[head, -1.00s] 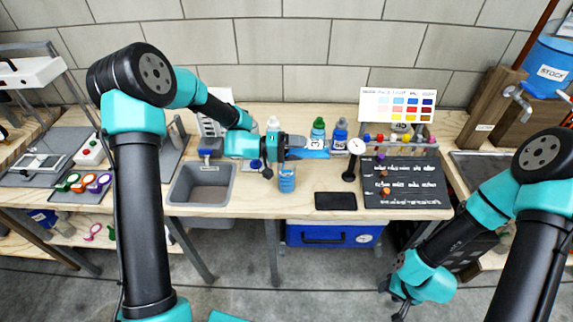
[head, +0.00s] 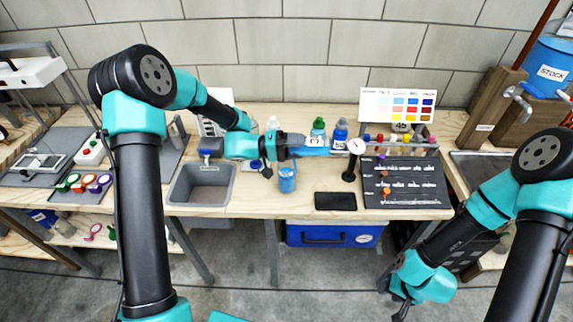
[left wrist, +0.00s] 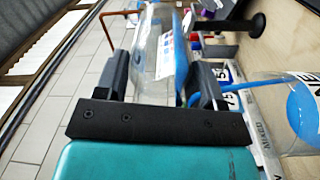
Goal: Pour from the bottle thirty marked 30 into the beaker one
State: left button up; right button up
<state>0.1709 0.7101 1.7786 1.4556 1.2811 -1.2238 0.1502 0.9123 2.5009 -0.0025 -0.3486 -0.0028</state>
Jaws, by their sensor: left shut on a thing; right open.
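My left gripper (head: 290,148) is shut on a clear bottle (head: 312,152) with blue liquid, held tipped on its side above the bench. In the left wrist view the bottle (left wrist: 155,55) lies between both fingers; its white label is unreadable there. The beaker (head: 287,178), with blue contents, stands on the bench just below the gripper. It also shows in the left wrist view (left wrist: 300,115), where a thin blue strand (left wrist: 240,86) runs between bottle and beaker. My right gripper (head: 398,295) is open and empty, low in front of the bench.
A green-capped bottle (head: 318,128) and a blue-capped bottle (head: 341,132) stand behind the held bottle. A black stand with a round white top (head: 356,146) is to the right. A black pad (head: 335,201), sink (head: 202,184) and dark board (head: 405,185) surround the beaker.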

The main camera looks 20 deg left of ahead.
pick_arm(q)
jog(key=shift+r, duration=0.2)
dwell(0.5)
jog(key=shift+d+f+y, duration=0.1)
jog(key=shift+f+y, duration=0.4)
jog(key=shift+f, duration=0.05)
jog(key=shift+w+d+f+g+y, duration=0.1)
jog(key=shift+d+f+g+y, duration=0.15)
jog(key=shift+y, duration=0.35)
jog(key=shift+d+f+g+y, duration=0.15)
jog(key=shift+d+y, duration=0.05)
jog(key=shift+y, duration=0.4)
jog(key=shift+d, duration=0.1)
jog(key=shift+y, duration=0.3)
